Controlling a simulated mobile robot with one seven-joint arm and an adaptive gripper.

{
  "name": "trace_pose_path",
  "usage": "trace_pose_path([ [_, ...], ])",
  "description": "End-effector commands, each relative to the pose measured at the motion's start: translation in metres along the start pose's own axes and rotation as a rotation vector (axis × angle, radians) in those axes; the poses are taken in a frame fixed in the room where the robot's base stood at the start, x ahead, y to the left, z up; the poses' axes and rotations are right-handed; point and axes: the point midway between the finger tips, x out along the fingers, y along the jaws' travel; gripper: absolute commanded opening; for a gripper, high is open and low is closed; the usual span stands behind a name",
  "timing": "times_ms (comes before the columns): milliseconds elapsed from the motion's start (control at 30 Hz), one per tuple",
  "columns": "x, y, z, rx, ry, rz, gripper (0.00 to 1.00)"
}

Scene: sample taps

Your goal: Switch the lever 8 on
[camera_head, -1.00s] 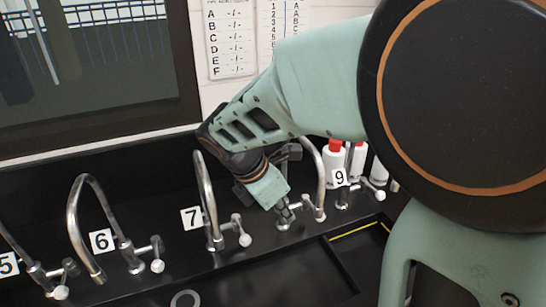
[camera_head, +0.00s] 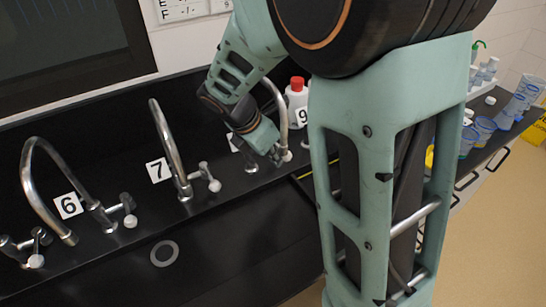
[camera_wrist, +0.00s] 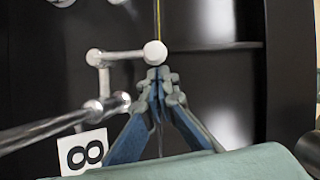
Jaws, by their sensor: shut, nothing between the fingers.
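The tap labelled 8 shows its number plate (camera_wrist: 83,152) in the wrist view, with a chrome spout to the left. Its lever (camera_wrist: 125,57) is a metal rod ending in a pale round knob (camera_wrist: 155,53). My gripper (camera_wrist: 158,76) is shut and empty, its fingertips right by the knob on the near side; I cannot tell whether they touch. In the head view my gripper (camera_head: 276,160) points down at the base of tap 8, whose curved spout (camera_head: 280,108) is partly hidden by my arm.
Tap 7 (camera_head: 168,145) and tap 6 (camera_head: 38,190) stand to the left on the black bench. A red-capped white bottle (camera_head: 297,97) stands behind. My arm hides most of the tap 9 area.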

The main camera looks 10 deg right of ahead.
Motion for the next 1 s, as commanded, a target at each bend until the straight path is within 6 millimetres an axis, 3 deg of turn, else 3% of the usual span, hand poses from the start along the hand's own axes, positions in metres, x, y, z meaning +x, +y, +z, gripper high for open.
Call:
trace_pose_path([
  [367, 0.008, -0.013, 0.021, 0.003, 0.0, -0.002, 0.0],
  [667, 0.01, -0.012, 0.021, 0.001, 0.0, 0.0, 0.0],
  [833, 0.009, -0.009, 0.014, -0.002, -0.001, 0.002, 0.0],
  [1000, 0.003, 0.003, -0.005, -0.004, -0.001, 0.005, 0.0],
])
